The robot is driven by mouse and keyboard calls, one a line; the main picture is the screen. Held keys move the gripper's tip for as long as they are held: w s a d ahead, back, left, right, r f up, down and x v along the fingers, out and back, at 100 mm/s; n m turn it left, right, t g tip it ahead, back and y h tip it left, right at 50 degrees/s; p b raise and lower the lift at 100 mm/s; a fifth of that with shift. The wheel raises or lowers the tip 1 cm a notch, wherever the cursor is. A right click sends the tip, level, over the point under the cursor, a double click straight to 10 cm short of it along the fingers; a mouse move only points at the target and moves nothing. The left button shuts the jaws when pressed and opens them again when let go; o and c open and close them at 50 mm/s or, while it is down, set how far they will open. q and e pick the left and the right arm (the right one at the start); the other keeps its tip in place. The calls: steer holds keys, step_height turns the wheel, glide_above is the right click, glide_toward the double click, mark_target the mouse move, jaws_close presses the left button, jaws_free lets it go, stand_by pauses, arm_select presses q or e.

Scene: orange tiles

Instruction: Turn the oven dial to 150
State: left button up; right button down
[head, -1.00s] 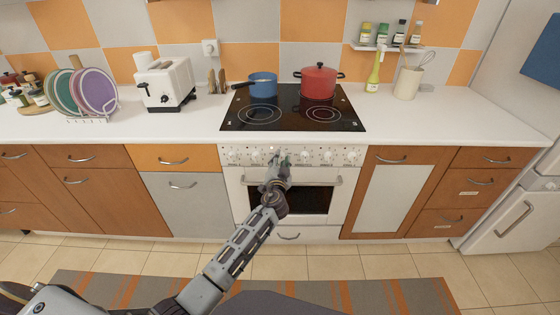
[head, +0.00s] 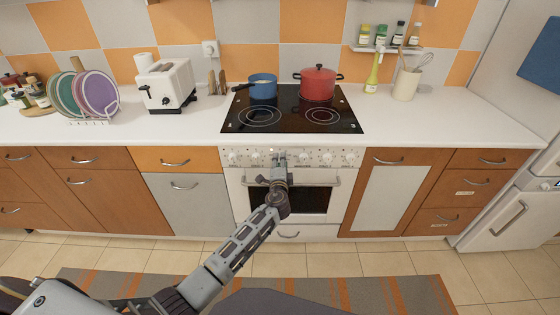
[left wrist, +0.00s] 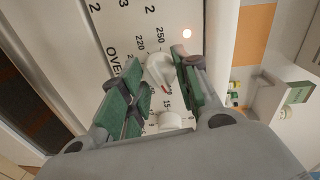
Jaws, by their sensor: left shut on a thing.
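The oven dial (left wrist: 158,68) is a white knob with a red pointer mark in the left wrist view. The numbers 250 and 220 show beside it, with part of a number starting 15 near the red mark. The exact setting is hard to read. My left gripper (head: 278,156) is at the front panel of the white oven (head: 240,185). Its green-padded fingers (left wrist: 156,60) are on either side of the dial and shut on it. In the head view the gripper hides the dial. My right gripper is in neither view.
Another white knob (left wrist: 171,120) is close to the gripper, and a small light (left wrist: 187,33) glows on the panel. The oven handle (head: 318,181) is just below the gripper. A blue pot (head: 263,88) and a red pot (head: 318,84) stand on the black hob.

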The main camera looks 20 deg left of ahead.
arm_select(q)
steer(key=shift+d+f+m+y+p, duration=0.15)
steer(key=shift+m+p, duration=0.95)
steer(key=shift+m, duration=1.25)
steer(key=shift+r+m+y+p, duration=0.1)
steer(key=shift+m+y+p, duration=0.15)
steer(key=shift+m+p, duration=1.5)
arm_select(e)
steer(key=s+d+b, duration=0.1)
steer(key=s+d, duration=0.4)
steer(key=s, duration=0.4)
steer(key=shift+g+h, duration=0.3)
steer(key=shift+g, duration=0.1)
arm_select(q)
steer(key=shift+f+m, duration=0.1)
steer(key=shift+m, duration=0.5)
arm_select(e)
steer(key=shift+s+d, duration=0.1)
arm_select(q)
steer(key=o, duration=1)
